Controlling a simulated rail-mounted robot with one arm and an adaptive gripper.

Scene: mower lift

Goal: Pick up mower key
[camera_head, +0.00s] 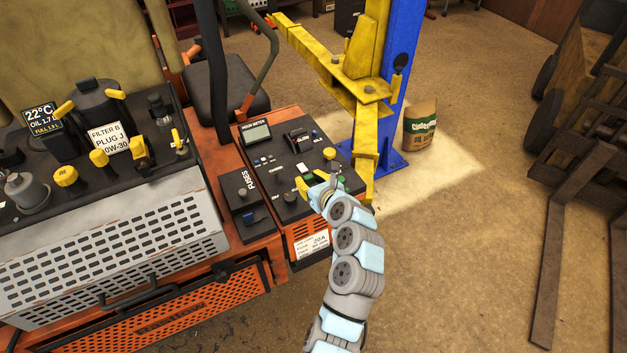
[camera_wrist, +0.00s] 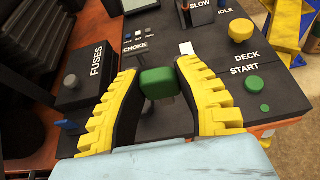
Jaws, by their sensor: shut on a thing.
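The mower key has a green head (camera_wrist: 158,84) and shows between the fingers in the wrist view, with a short grey piece below it. My gripper (camera_wrist: 160,76) has yellow ribbed fingers on either side of the green head and is shut on it. In the head view my gripper (camera_head: 312,185) is over the front part of the mower's black control panel (camera_head: 286,147). I cannot tell whether the key is still seated in the panel.
The panel carries a yellow deck knob (camera_wrist: 240,27), a green start button (camera_wrist: 253,84) and a fuse box (camera_wrist: 85,80) close to the fingers. A yellow lift arm (camera_head: 367,150) and blue post (camera_head: 396,80) stand just beyond.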

